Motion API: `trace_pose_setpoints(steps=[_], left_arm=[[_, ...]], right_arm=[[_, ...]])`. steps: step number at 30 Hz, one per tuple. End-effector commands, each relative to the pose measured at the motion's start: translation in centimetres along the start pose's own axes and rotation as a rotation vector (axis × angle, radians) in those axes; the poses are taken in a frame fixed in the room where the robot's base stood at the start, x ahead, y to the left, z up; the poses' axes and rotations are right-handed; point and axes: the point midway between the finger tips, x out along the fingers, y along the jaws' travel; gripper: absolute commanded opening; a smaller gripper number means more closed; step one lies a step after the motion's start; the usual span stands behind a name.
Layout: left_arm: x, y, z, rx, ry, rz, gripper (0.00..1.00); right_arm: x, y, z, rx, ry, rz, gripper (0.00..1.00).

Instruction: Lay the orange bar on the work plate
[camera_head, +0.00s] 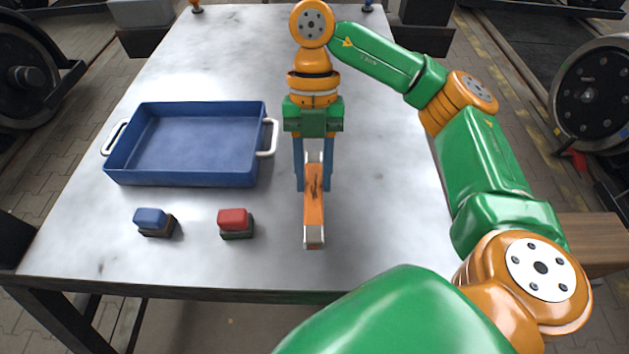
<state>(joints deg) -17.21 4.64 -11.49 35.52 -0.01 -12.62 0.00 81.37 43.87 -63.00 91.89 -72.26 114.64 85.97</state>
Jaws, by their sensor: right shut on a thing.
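The orange bar (314,214) has pale metal ends and some dark marks on its top. It points toward the front edge of the pale grey plate (380,215), which seems to be the work plate. My right gripper (313,187) points down and is shut on the bar near its far end, one blue finger on each side. I cannot tell whether the bar touches the plate or hangs slightly above it. My left gripper is not in view.
A blue tray (185,179) with white handles stands left of the bar and looks empty. A blue-topped block (151,219) and a red-topped block (235,221) sit in front of it. The plate is clear right of the bar. Wheels stand on both sides.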

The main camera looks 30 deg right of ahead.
Motion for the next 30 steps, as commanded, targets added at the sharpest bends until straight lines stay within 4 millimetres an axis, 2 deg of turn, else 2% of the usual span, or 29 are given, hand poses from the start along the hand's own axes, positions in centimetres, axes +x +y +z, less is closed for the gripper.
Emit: trace_pose_setpoints(steps=[1, 3, 13, 14, 16, 17, 26, 30], left_arm=[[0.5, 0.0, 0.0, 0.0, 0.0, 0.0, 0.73], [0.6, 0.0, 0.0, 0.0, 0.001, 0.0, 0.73], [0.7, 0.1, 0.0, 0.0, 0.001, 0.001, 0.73], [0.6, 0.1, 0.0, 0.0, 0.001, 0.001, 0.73], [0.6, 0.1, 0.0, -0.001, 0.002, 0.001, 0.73], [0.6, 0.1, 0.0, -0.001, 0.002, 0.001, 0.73], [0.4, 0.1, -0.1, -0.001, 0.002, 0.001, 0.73], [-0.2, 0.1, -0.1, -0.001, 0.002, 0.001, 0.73]], right_arm=[[1.2, -0.2, 0.4, 0.002, 0.004, -0.004, 0.0], [2.1, -0.2, 0.8, 0.003, 0.002, -0.002, 0.0], [2.4, -0.2, 1.0, 0.002, -0.001, -0.001, 0.0], [2.3, -0.2, 0.9, 0.002, -0.001, -0.001, 0.45], [2.3, -0.2, 0.9, 0.002, -0.001, -0.001, 0.64], [2.3, -0.2, 0.9, 0.002, -0.001, -0.001, 0.67], [2.0, -0.2, 0.8, 0.002, -0.001, -0.001, 0.67], [-0.4, -0.1, 0.8, 0.003, -0.005, 0.002, 0.67]])
